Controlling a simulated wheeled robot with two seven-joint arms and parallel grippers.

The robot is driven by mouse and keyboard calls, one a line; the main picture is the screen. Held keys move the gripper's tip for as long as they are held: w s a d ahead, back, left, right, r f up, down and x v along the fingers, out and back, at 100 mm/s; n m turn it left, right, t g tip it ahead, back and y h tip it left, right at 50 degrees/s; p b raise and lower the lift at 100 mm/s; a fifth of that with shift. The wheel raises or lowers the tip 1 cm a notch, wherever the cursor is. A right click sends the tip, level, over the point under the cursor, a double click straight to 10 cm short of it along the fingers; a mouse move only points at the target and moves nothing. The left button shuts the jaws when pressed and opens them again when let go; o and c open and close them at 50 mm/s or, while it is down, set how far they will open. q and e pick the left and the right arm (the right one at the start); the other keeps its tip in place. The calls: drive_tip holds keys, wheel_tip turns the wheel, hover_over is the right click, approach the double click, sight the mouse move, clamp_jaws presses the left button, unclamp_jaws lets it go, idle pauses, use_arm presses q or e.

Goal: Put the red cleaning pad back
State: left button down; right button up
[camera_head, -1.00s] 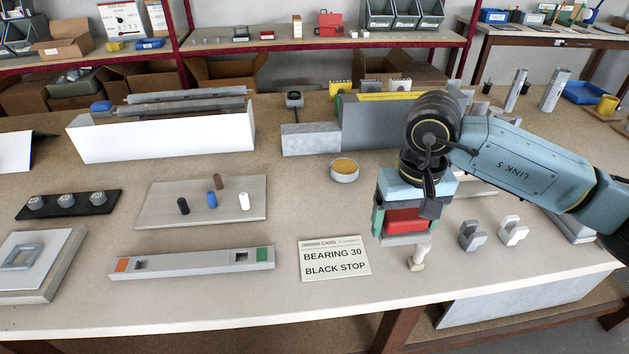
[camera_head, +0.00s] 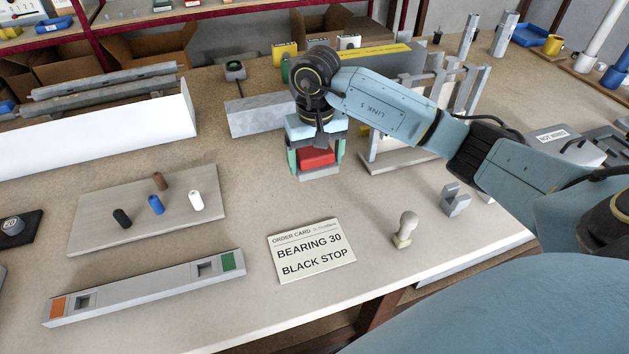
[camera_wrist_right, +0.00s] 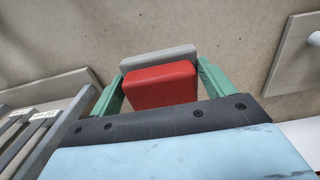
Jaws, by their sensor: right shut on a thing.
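The red cleaning pad (camera_head: 316,157) is a red block with a grey layer along its lower edge. My right gripper (camera_head: 317,163) is shut on it, with a green finger on each side, and holds it over the table in the middle of the head view. In the right wrist view the pad (camera_wrist_right: 160,85) sits between the two green fingers (camera_wrist_right: 160,90), its grey strip on the far side. Whether the pad touches the table is hard to tell. My left gripper is not in view.
An order card (camera_head: 311,250) lies in front. A board with several small pegs (camera_head: 150,215) is at left, and a grey profile (camera_head: 145,287) lies in front of it. A slotted rack (camera_head: 440,95) stands right of the gripper. A pale knobbed piece (camera_head: 405,230) stands near the front edge.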

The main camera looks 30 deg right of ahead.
sight(316, 152)
drive_tip(key=shift+f, duration=2.9)
drive_tip(key=shift+f, duration=0.15)
drive_tip(key=o, duration=0.8)
wheel_tip(316, 152, up, 12)
drive_tip(key=shift+r, duration=0.15)
